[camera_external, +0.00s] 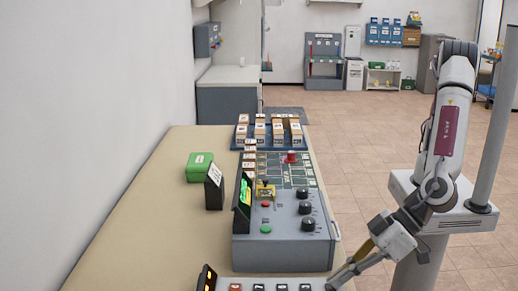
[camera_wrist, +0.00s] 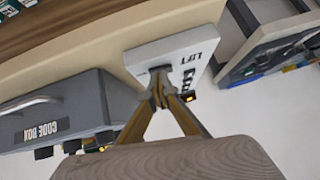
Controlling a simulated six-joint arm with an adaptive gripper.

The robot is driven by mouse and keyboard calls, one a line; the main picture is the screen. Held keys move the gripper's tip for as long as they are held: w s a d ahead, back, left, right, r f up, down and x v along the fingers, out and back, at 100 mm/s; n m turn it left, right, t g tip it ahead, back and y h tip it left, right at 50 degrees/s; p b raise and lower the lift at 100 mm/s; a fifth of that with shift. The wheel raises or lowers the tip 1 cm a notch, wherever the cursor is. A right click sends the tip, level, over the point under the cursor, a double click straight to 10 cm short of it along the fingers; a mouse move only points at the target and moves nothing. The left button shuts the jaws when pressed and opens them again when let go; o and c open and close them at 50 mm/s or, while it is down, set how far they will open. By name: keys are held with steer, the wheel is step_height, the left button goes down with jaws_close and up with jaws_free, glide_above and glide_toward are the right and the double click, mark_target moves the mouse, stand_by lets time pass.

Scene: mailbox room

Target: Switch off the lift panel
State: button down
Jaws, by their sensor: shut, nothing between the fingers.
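The lift panel (camera_external: 262,280) is at the bottom edge of the external view, partly cut off, with a row of small buttons and a dark upright display (camera_external: 207,280) lit yellow at its left. In the wrist view the lift panel (camera_wrist: 195,45) shows as a pale face marked LIFT, and a small orange light (camera_wrist: 188,97) glows beside it. My gripper (camera_external: 332,285) is at the panel's right end. In the wrist view my gripper (camera_wrist: 158,76) is shut and empty, its tips over a dark spot on that face. The tips hide this spot; I cannot tell whether they touch it.
The grey code box (camera_external: 285,252) with black knobs and a side handle stands just behind the lift panel; the code box (camera_wrist: 75,115) also shows in the wrist view. A green box (camera_external: 200,167) and a dark sign (camera_external: 214,188) stand on the tan table (camera_external: 150,235). Its left side is clear.

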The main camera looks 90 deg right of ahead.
steer(key=shift+r, duration=0.15)
stand_by(0.3)
steer(key=shift+d+r, duration=0.15)
steer(key=shift+r, duration=0.65)
steer(key=r, duration=0.3)
steer(key=shift+s+d, duration=0.15)
steer(key=shift+s, duration=0.15)
steer(key=v, duration=0.9)
steer(key=shift+a, duration=0.65)
